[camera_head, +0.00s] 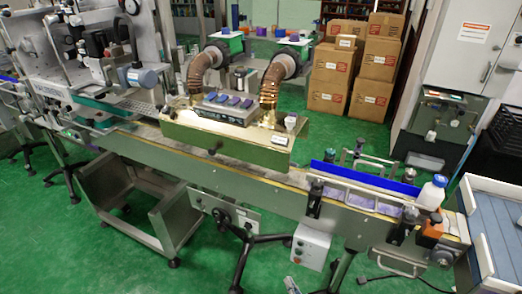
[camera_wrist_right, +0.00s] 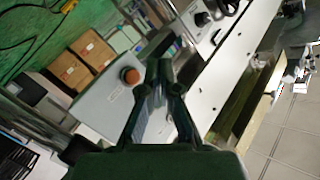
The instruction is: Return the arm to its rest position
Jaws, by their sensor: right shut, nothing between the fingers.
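My right gripper (camera_wrist_right: 160,72) shows in the right wrist view, with its dark fingers drawn together at the tips and nothing between them. It points over a pale panel (camera_wrist_right: 97,106) with an orange-red round knob (camera_wrist_right: 129,75), and I cannot tell how far it is from that panel. In the head view I cannot clearly make out either gripper. My left gripper is not in view.
A long conveyor machine (camera_head: 160,151) crosses the head view, with a white bottle (camera_head: 432,192) at its right end. A brass-coloured housing (camera_head: 226,144) stands mid-line. Cardboard boxes (camera_head: 328,92) are stacked behind. Green floor (camera_head: 380,130) lies open around the machine.

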